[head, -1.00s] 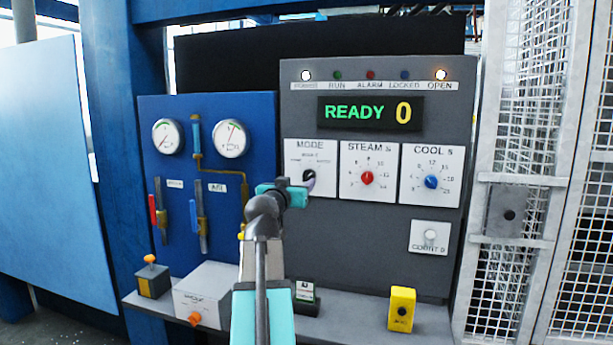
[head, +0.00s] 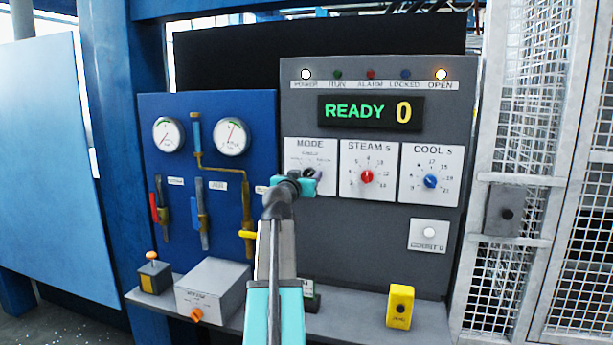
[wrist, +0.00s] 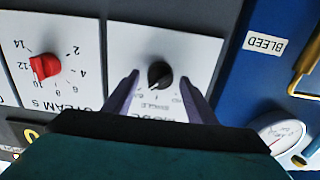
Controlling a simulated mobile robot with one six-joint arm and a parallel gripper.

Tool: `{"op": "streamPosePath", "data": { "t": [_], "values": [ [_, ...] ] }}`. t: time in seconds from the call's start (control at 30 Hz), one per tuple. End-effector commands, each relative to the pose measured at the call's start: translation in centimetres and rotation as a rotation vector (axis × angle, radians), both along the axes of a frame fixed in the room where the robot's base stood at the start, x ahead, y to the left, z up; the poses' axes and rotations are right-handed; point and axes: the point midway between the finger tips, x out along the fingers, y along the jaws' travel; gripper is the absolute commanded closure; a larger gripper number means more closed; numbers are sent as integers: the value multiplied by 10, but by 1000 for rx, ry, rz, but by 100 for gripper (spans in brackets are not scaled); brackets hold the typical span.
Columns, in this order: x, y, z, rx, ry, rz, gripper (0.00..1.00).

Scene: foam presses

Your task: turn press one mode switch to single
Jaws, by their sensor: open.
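The mode switch is a black knob (wrist: 159,75) on a white plate (wrist: 190,50), upside down in the wrist view. The word SINGLE is printed on the plate beside the knob. Which mark the knob points at is too small to tell. My gripper (wrist: 159,78) is open, with one purple finger on each side of the knob in the picture. I cannot tell whether the fingers touch it. In the head view, my gripper (head: 311,174) is at the MODE plate (head: 296,151) and partly hides the switch.
The red STEAM knob (head: 367,177) and blue COOL knob (head: 431,181) sit right of the MODE plate. The display (head: 370,113) reads READY 0. A blue panel (head: 150,110) with gauges and valve handles is at left. A yellow box (head: 400,307) stands on the ledge below.

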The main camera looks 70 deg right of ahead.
Motion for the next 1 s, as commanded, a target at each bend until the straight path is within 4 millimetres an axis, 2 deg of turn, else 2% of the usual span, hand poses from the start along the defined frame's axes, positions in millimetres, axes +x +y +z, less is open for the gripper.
{"op": "streamPosePath", "data": {
  "t": [0.17, 0.43, 0.77, 1.0],
  "values": [
    [0, 0, 0, 0, 0, 0, 49],
    [-1, 0, 0, 0, 0, -1, 90],
    [-1, 0, 0, -2, 29, -1, 90],
    [0, 0, -1, -7, 126, -2, 90]
  ]
}}
